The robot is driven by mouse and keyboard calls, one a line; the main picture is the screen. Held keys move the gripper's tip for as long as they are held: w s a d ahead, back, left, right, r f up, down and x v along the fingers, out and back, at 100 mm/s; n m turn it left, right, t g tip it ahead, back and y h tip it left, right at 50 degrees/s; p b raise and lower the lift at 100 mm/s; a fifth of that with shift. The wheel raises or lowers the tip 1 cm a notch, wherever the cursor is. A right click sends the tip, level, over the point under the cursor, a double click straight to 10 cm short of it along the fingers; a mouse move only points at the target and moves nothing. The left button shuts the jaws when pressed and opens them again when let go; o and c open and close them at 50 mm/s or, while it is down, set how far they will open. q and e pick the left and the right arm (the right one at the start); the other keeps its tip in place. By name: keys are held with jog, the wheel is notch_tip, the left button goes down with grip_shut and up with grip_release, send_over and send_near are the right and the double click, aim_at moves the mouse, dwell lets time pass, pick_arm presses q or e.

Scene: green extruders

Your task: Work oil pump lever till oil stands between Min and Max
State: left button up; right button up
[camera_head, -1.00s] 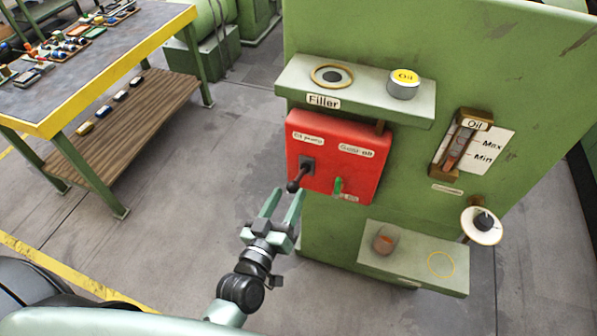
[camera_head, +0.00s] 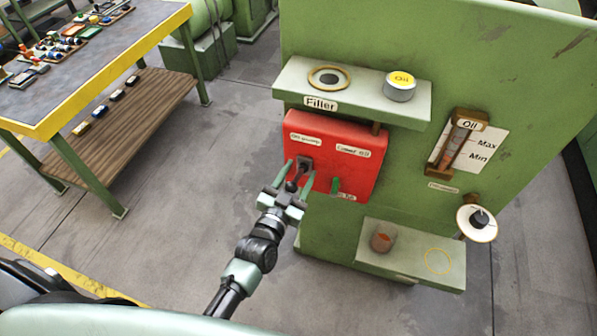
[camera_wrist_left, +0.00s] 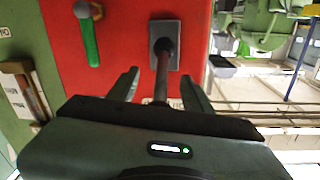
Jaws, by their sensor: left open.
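The oil pump lever (camera_head: 293,186) is a dark handle on a red box (camera_head: 356,136) fixed to the green machine. It also shows in the left wrist view (camera_wrist_left: 161,75), sticking out of a dark plate. My left gripper (camera_head: 297,178) is open, with its two fingers on either side of the lever; I cannot tell whether they touch it. The oil gauge (camera_head: 456,146) is a sight tube in a brown frame beside a white card marked Max and Min. The exact oil level is too small to tell. My right gripper is not in view.
A green handle (camera_head: 335,186) sits on the red box right of the lever. The Filler shelf (camera_head: 361,97) with an Oil cap (camera_head: 400,86) juts out above. A lower shelf (camera_head: 405,265) holds a brownish cup (camera_head: 383,237). A workbench (camera_head: 100,60) stands left; the floor between is clear.

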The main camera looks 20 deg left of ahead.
pick_arm(q)
jog(key=shift+c, duration=0.3)
grip_shut()
dwell(1.2)
